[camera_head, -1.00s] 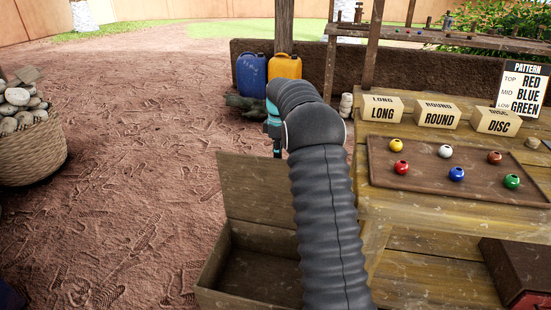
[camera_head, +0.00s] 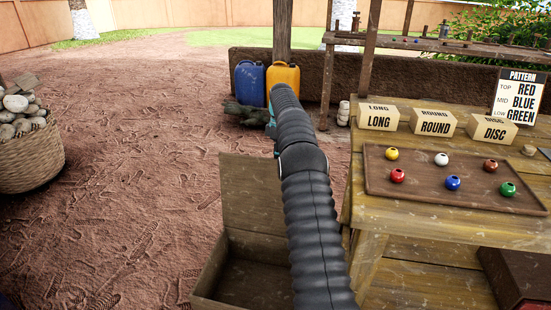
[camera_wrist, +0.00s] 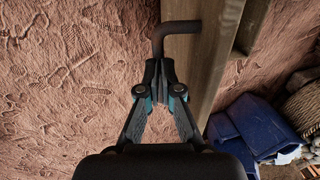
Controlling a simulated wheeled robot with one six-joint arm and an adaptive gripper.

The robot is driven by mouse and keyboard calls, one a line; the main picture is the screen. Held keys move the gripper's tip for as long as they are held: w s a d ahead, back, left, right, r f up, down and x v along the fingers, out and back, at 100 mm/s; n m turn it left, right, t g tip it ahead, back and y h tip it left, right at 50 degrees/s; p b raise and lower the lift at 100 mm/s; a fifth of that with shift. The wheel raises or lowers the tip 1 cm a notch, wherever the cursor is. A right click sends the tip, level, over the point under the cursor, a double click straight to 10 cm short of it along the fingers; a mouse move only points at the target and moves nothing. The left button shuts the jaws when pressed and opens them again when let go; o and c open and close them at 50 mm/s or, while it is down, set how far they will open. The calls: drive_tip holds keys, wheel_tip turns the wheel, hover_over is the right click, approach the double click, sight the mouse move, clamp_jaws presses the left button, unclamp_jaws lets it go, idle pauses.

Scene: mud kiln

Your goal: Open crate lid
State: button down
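The wooden crate (camera_head: 206,283) stands on the ground left of the table. Its lid (camera_head: 248,190) stands upright at the back of the open crate. The arm covers the lid's right part. In the wrist view, a wooden board (camera_wrist: 208,55), which looks like the lid seen along its edge, carries a dark bent metal handle (camera_wrist: 178,27). My gripper (camera_wrist: 159,72) has its fingertips close together on the handle's bar. The rest of the handle is hidden behind the fingers. In the head view my gripper is mostly hidden behind the arm.
A table (camera_head: 400,225) with a brown tray (camera_head: 420,200) of coloured beads stands close right of the arm. A basket of stones (camera_head: 28,160) is at left. Blue (camera_head: 250,82) and yellow (camera_head: 280,73) jugs stand behind. The ground between basket and crate is clear.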

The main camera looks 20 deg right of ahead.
drive_tip(key=shift+s+a+f, duration=0.1)
drive_tip(key=shift+a+f, duration=0.05)
drive_tip(key=shift+f, duration=0.5)
drive_tip(key=shift+s+a+f, duration=0.1)
drive_tip(key=shift+a+f, duration=0.05)
drive_tip(key=shift+f, duration=0.5)
drive_tip(key=c, duration=1.2)
unclamp_jaws()
drive_tip(key=shift+c, duration=0.2)
drive_tip(key=shift+o, duration=0.2)
drive_tip(key=shift+w+f, duration=0.2)
drive_tip(key=shift+a+r, duration=0.1)
drive_tip(key=shift+d+r, duration=0.3)
drive_tip(key=shift+d, duration=0.1)
drive_tip(key=shift+a, duration=0.1)
